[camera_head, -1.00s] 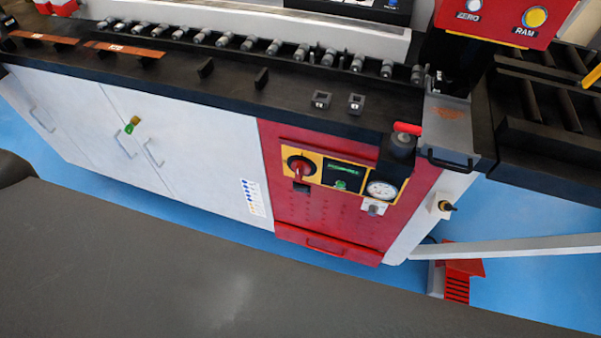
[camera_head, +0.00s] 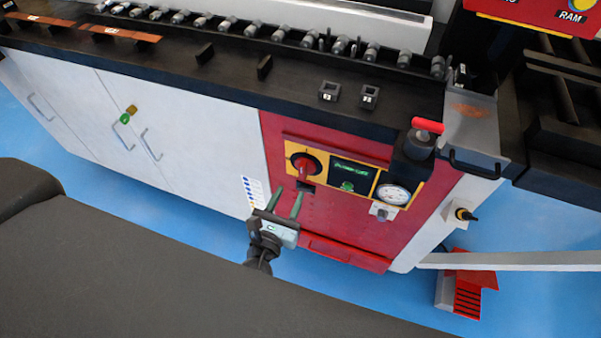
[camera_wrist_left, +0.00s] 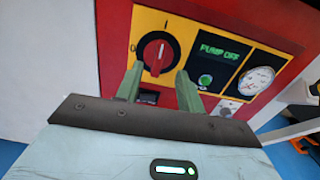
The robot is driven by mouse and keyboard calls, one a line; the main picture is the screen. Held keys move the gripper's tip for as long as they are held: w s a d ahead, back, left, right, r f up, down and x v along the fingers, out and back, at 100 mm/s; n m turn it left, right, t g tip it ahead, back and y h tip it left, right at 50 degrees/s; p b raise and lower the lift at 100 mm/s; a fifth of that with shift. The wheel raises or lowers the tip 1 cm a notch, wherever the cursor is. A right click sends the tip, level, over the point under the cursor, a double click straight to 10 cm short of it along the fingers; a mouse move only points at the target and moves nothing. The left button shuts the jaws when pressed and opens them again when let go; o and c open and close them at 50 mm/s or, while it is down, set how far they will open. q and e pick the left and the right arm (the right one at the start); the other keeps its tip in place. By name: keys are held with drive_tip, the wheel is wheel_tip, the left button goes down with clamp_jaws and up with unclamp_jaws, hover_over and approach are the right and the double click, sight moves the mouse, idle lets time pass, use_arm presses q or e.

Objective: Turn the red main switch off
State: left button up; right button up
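The red main switch (camera_head: 305,166) is a red knob on a round black dial, set in a yellow plate on the red cabinet front. In the left wrist view the red main switch (camera_wrist_left: 157,57) stands upright, pointing to the I mark, with a 0 mark to its left. My left gripper (camera_head: 289,203) is open and empty, below and in front of the switch. In the left wrist view its two green fingers (camera_wrist_left: 158,86) are apart, their tips at the dial's lower edge; no contact shows. My right gripper is not in view.
Right of the switch are a display (camera_wrist_left: 221,48) reading PUMP OFF, a green button (camera_wrist_left: 205,81) and a gauge (camera_head: 393,194). A grey block with a red handle (camera_head: 428,126) sits on the right corner above. White cabinet doors (camera_head: 90,110) are left; blue floor shows below.

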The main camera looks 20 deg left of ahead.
sight(301, 170)
use_arm(q)
drive_tip(key=shift+w+r, duration=0.1)
drive_tip(key=w, duration=0.7)
drive_tip(key=shift+w+d, duration=0.15)
drive_tip(key=shift+w, duration=0.25)
clamp_jaws()
